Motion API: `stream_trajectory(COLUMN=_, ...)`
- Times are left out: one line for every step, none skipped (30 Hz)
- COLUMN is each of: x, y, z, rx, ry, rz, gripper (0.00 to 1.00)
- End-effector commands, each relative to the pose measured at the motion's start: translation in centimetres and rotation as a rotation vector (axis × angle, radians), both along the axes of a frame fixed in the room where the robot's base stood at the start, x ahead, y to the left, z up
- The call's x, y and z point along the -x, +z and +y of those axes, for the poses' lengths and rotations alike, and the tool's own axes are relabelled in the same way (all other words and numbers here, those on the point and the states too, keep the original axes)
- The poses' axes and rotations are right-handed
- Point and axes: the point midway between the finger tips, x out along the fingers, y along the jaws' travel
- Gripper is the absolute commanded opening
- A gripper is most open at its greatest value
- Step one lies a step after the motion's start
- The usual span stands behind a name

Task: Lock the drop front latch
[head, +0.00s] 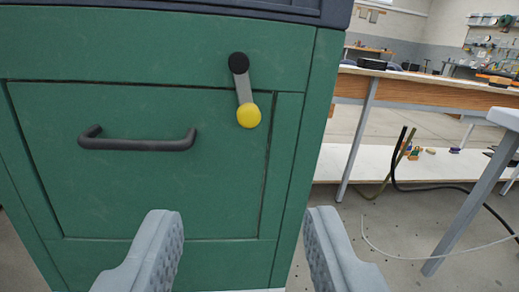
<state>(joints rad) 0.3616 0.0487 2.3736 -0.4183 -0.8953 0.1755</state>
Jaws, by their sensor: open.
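The drop front (150,185) is a green panel set flush in the front of a green cabinet. A dark bar handle (137,143) runs across its upper part. The latch (244,88) is a grey lever on a black pivot above the panel, with a yellow knob (248,116) at its lower end. The lever hangs down, slightly tilted to the right, and its knob overlaps the panel's upper right edge area. My gripper (241,225) is open and empty, its two grey fingers below the latch in the picture and apart from it.
The cabinet's dark top edge (250,8) overhangs the front. To the right stands a workbench (430,85) with a low white shelf (375,165) and a black hose (397,165). A grey table leg (470,205) is at the far right. The floor between is partly open.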

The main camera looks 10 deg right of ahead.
Motion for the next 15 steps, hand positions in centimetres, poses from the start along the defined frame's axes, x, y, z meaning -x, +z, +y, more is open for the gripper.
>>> stream_trajectory(x=-0.2, y=-0.5, z=-0.2, rx=-0.003, ry=0.001, rz=0.001, gripper=0.43)
stream_trajectory(x=-0.2, y=-0.7, z=-0.3, rx=-0.004, ry=0.003, rz=0.001, gripper=0.43)
stream_trajectory(x=-0.3, y=-0.8, z=-0.4, rx=-0.004, ry=0.004, rz=0.000, gripper=0.43)
stream_trajectory(x=-0.4, y=-0.9, z=-0.4, rx=-0.005, ry=0.004, rz=-0.001, gripper=0.43)
stream_trajectory(x=-0.5, y=-0.9, z=-0.4, rx=-0.005, ry=0.005, rz=-0.002, gripper=0.43)
stream_trajectory(x=-0.7, y=-0.9, z=-0.4, rx=-0.005, ry=0.005, rz=-0.002, gripper=0.43)
stream_trajectory(x=-1.0, y=-0.9, z=-0.4, rx=-0.005, ry=0.005, rz=-0.002, gripper=0.43)
stream_trajectory(x=-1.3, y=-0.9, z=-0.4, rx=-0.005, ry=0.006, rz=-0.002, gripper=0.43)
stream_trajectory(x=-1.7, y=-0.9, z=-0.4, rx=-0.005, ry=0.006, rz=-0.002, gripper=0.43)
stream_trajectory(x=-2.1, y=-1.0, z=-0.4, rx=-0.005, ry=0.006, rz=-0.001, gripper=0.43)
stream_trajectory(x=-2.6, y=-1.0, z=-0.5, rx=-0.005, ry=0.006, rz=0.000, gripper=0.43)
stream_trajectory(x=-3.2, y=-0.9, z=-0.5, rx=-0.005, ry=0.006, rz=-0.001, gripper=0.43)
stream_trajectory(x=-3.7, y=-0.9, z=-0.5, rx=-0.005, ry=0.006, rz=0.000, gripper=0.43)
stream_trajectory(x=-4.2, y=-1.0, z=-0.5, rx=-0.005, ry=0.006, rz=0.000, gripper=0.43)
stream_trajectory(x=-5.0, y=-0.9, z=-0.5, rx=-0.005, ry=0.006, rz=-0.001, gripper=0.43)
